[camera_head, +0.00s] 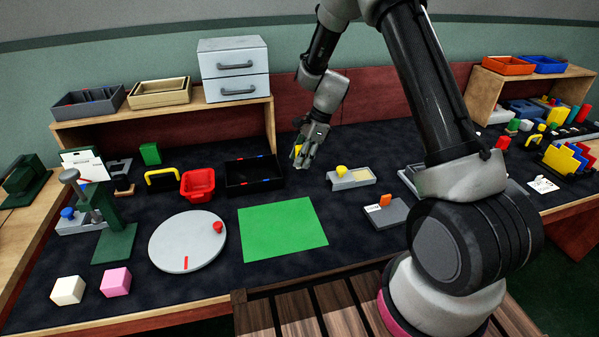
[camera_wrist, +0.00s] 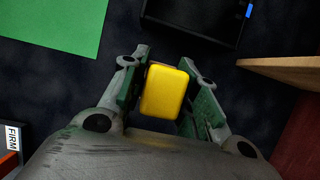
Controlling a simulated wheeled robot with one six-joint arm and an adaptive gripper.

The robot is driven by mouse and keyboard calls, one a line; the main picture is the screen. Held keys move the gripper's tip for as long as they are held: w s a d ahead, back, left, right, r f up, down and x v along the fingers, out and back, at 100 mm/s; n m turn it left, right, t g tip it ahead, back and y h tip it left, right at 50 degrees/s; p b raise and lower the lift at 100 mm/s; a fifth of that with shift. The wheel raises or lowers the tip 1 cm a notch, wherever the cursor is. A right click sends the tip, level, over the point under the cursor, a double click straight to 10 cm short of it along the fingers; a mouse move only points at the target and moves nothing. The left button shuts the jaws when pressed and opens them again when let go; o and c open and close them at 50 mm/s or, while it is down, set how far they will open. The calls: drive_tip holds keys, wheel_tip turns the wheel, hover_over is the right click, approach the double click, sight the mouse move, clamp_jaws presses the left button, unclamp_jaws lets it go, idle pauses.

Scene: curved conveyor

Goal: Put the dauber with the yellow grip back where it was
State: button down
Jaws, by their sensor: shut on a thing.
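My gripper (camera_head: 305,160) is shut on the dauber with the yellow grip (camera_wrist: 165,92), above the dark mat. In the wrist view the yellow, round-cornered grip sits between the two green-padded fingers (camera_wrist: 160,95); the dauber's lower part is hidden. In the head view only a sliver of yellow (camera_head: 297,150) shows at the fingers. To the right of my gripper, a light grey holder (camera_head: 350,183) carries another yellow knob (camera_head: 341,170) at its left and a pale yellow pad (camera_head: 362,174) at its right.
A green sheet (camera_head: 283,228) lies in front, and a black tray (camera_head: 252,185) stands to the left, with a red bin (camera_head: 199,184) beyond it. A grey block with an orange piece (camera_head: 392,212) is at front right.

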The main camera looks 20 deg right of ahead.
sight(302, 178)
drive_tip(key=shift+d+f, duration=0.1)
drive_tip(key=shift+f, duration=2.35)
drive_tip(key=shift+f, duration=0.15)
drive_tip(key=c, duration=1.1)
unclamp_jaws()
drive_tip(key=s+d+r+n+t+h, duration=0.1)
drive_tip(key=s+d+r+n, duration=0.2)
drive_tip(key=r, duration=0.8)
drive_tip(key=s+d+r+n, duration=0.1)
drive_tip(key=s+d+r, duration=0.25)
drive_tip(key=r, duration=0.85)
drive_tip(key=s+d+r+n+t+h, duration=0.1)
drive_tip(key=s+d+r+n, duration=0.1)
drive_tip(key=s, duration=0.7)
drive_tip(key=s+d+r+n+t+h, duration=0.1)
drive_tip(key=s+d+r+n, duration=0.2)
drive_tip(key=s+r+n, duration=0.2)
drive_tip(key=s+d+r+n+t+h, duration=0.1)
drive_tip(key=s+d+r+n, duration=0.2)
drive_tip(key=s+n, duration=0.4)
drive_tip(key=s+r, duration=0.1)
drive_tip(key=s, duration=0.5)
drive_tip(key=shift+s+d+r+h, duration=0.25)
drive_tip(key=shift+s+h, duration=0.05)
